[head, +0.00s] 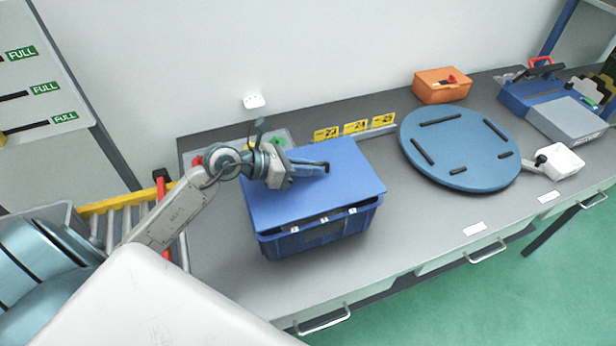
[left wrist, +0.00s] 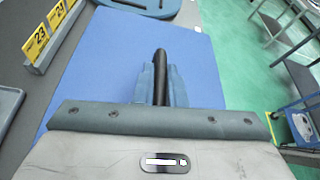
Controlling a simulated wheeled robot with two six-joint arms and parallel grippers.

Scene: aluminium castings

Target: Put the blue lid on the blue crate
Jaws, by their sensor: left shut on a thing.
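The blue lid (head: 345,178) is a flat blue panel over the blue crate (head: 318,236) on the grey workbench. It also fills much of the left wrist view (left wrist: 110,65). My left gripper (head: 322,168) is shut on the lid's dark bar handle (left wrist: 160,62); its fingers (left wrist: 161,85) sit on both sides of it. The lid covers most of the crate's opening. Along the front, a dark gap with white-marked contents shows between the lid's edge and the crate's rim. I cannot tell whether the lid touches the rim at the back. My right gripper is not in view.
A round blue board (head: 462,150) with black bars lies right of the crate. An orange box (head: 442,86) stands at the back, and a blue toolbox (head: 540,92) at the far right. Yellow number signs (head: 355,127) stand behind the crate. Bench is clear in front.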

